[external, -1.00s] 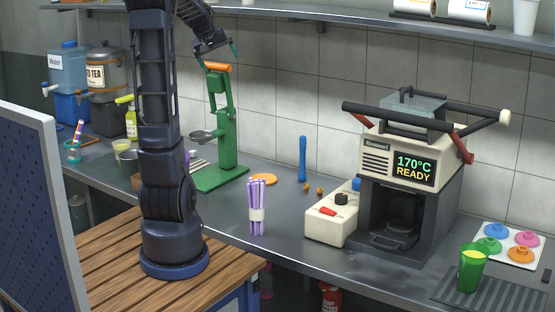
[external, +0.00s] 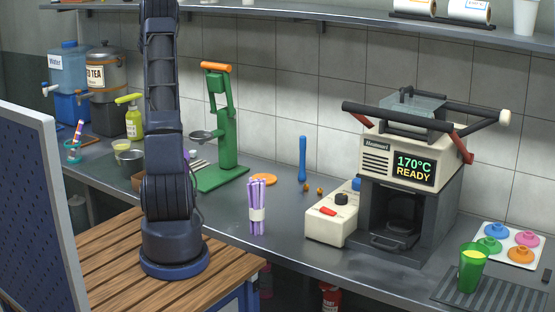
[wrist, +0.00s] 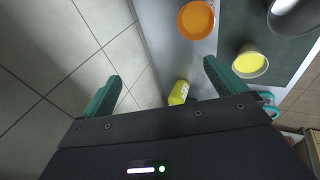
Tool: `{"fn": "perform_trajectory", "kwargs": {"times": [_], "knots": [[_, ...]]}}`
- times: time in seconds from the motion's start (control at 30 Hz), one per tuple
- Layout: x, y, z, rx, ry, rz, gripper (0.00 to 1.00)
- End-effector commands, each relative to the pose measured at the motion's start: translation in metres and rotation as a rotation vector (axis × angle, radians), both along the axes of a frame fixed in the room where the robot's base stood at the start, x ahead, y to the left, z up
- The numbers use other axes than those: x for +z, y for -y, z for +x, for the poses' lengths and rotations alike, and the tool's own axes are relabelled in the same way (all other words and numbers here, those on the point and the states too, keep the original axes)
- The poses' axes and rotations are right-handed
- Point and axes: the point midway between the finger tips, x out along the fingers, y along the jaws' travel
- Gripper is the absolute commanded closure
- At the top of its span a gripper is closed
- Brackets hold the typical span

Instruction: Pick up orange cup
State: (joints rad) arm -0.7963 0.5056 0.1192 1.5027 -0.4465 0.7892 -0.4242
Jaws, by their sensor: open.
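The orange cup (wrist: 196,20) stands at the top of the wrist view, seen from above on the grey counter. In the external view my arm rises out of the top of the picture, so the gripper does not show there.
A cup with yellow contents (wrist: 250,62) and a grey metal container (wrist: 292,18) stand near the orange cup. A yellow-green bottle (wrist: 179,92) shows between the fingers. The tiled wall (wrist: 50,60) fills the left. A green press (external: 219,130) stands right of my arm.

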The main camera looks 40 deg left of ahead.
Motion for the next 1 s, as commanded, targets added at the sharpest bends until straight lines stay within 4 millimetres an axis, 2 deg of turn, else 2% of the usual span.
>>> {"fn": "perform_trajectory", "kwargs": {"times": [0.03, 0.2, 0.4, 0.5, 0.77, 1.0], "knots": [[-0.02, -0.003, 0.006, 0.023, -0.041, -0.035, 0.03], [-0.078, -0.009, 0.015, 0.133, -0.198, -0.14, 0.03], [-0.127, -0.015, 0.016, 0.262, -0.352, -0.196, 0.03], [-0.14, -0.017, 0.016, 0.303, -0.396, -0.205, 0.03], [-0.158, -0.017, 0.015, 0.329, -0.422, -0.21, 0.03], [-0.192, -0.017, 0.014, 0.328, -0.421, -0.211, 0.03]]}}
